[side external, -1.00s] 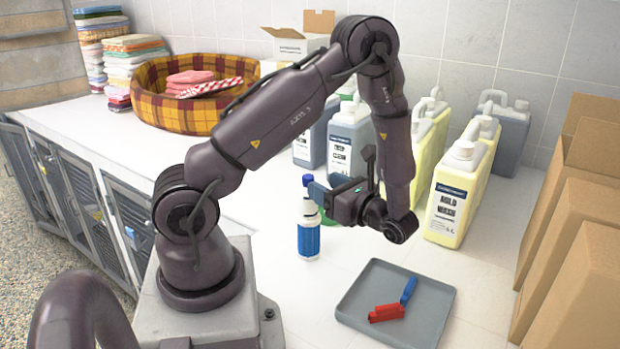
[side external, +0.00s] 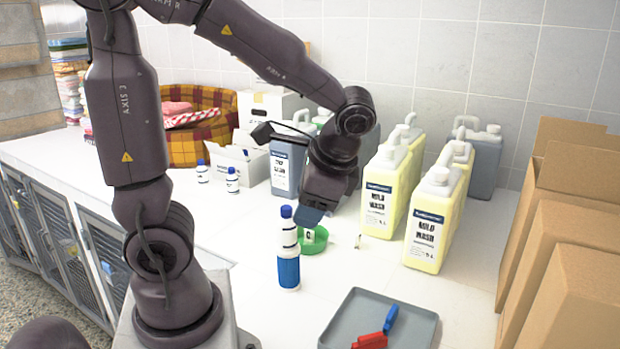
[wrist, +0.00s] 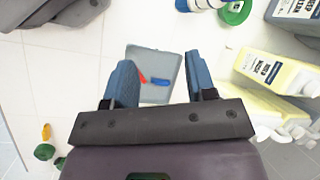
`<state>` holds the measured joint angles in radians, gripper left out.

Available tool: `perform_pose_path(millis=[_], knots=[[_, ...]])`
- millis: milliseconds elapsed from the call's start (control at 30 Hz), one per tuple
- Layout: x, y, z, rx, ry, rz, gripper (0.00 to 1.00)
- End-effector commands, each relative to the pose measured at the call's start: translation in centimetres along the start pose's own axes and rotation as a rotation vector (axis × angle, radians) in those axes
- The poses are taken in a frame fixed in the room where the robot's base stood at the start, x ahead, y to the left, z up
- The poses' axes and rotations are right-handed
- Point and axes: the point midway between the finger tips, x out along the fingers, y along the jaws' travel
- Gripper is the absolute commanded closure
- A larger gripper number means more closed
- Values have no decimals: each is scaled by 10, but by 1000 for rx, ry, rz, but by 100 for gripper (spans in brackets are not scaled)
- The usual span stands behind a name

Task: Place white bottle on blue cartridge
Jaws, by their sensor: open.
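The white bottle (side external: 288,235), with a blue cap, stands upright on top of the blue cartridge (side external: 288,272). The two line up and look to be touching. The cartridge stands on the white counter. My gripper (side external: 311,216) is to the right of the bottle and apparently behind it, pointing down, apart from it in the picture. In the wrist view my gripper (wrist: 159,58) is open with nothing between its fingers. The bottle (wrist: 203,3) shows only in part at the top edge there.
A grey tray (side external: 345,318) with red and blue pieces lies at front right. A green dish (side external: 315,245) is beside the stack. Yellow jugs (side external: 432,220) and cardboard boxes (side external: 560,250) stand right. Small bottles (side external: 232,181) stand at back left.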

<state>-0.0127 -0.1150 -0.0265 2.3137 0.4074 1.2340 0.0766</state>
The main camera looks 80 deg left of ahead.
Motion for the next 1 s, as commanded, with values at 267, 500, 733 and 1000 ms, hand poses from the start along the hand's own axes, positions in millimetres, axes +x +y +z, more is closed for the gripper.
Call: perform_pose_path(millis=[267, 500, 733, 1000], knots=[[-55, 30, 16, -267, 558, 193, 49], [-78, 39, 23, -360, 773, 280, 49], [-80, 40, 23, -366, 785, 287, 49], [-79, 40, 23, -365, 784, 286, 49]])
